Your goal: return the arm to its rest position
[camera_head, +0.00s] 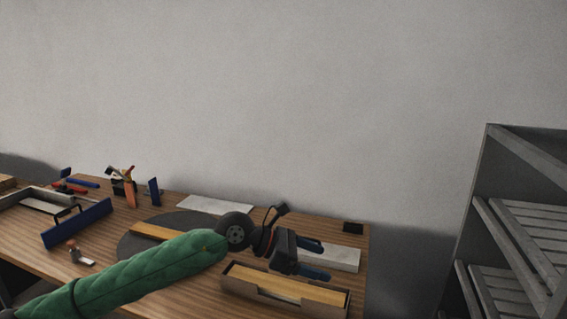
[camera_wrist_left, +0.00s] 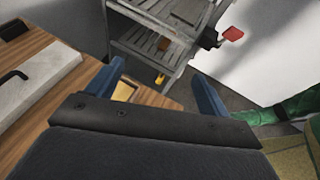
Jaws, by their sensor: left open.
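My left arm in its green sleeve reaches in from the lower left in the head view. My left gripper (camera_head: 318,259) is above the right part of the wooden table (camera_head: 205,283), its two blue fingers apart and pointing right. In the left wrist view, the left gripper's fingers (camera_wrist_left: 157,90) stand wide apart with nothing held between them. A green-sleeved arm part, which is mine, shows at the right of that view. My right gripper is not seen.
A shallow holder (camera_head: 282,300) with a yellowish bar lies below the gripper. A pale block (camera_head: 343,257) lies just right of it. A dark round disc (camera_head: 130,243) is partly under my arm. A grey slatted shelf (camera_head: 487,215) stands at right, with open floor before it.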

